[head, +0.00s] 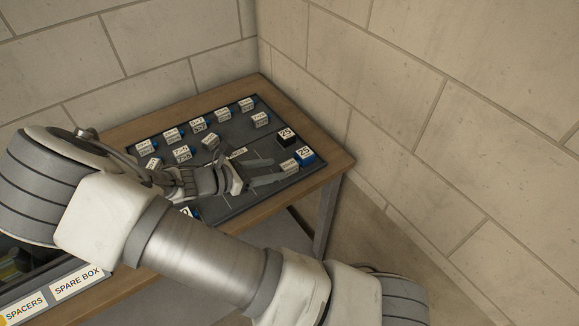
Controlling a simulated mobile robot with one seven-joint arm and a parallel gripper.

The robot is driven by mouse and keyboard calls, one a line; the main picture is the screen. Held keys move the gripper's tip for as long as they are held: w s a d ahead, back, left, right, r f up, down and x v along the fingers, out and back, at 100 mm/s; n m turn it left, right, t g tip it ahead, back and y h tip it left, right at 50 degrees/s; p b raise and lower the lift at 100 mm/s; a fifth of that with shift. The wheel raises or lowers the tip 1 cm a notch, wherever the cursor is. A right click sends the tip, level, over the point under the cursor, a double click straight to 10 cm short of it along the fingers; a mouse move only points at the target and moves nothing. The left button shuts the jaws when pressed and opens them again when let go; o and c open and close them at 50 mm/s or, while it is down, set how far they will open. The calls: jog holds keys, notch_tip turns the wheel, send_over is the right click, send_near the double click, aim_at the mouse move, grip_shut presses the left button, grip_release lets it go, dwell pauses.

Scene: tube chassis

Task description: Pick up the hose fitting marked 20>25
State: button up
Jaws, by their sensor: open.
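I cannot read a full 20>25 marking on any piece. A blue piece labelled 25 (305,154) stands at the right end of the dark tray (236,211). A small white-labelled block (289,163) sits just left of it; its print is too small to read. A black piece also labelled 25 (286,134) stands behind them. My gripper (281,169) is open and low over the tray, its fingers pointing right toward the white-labelled block and the blue piece. I cannot tell whether the fingers touch or straddle the block.
Several small blocks with white labels (198,124) stand in rows at the tray's back and left. The tray lies on a wooden table (329,163) in a corner of block walls (330,60). A box labelled SPARE BOX (77,281) and SPACERS is at the lower left.

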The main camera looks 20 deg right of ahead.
aim_at(284, 167)
jog(key=shift+x, duration=2.8)
jog(key=shift+w, duration=0.1)
jog(key=shift+a, duration=0.1)
grip_shut()
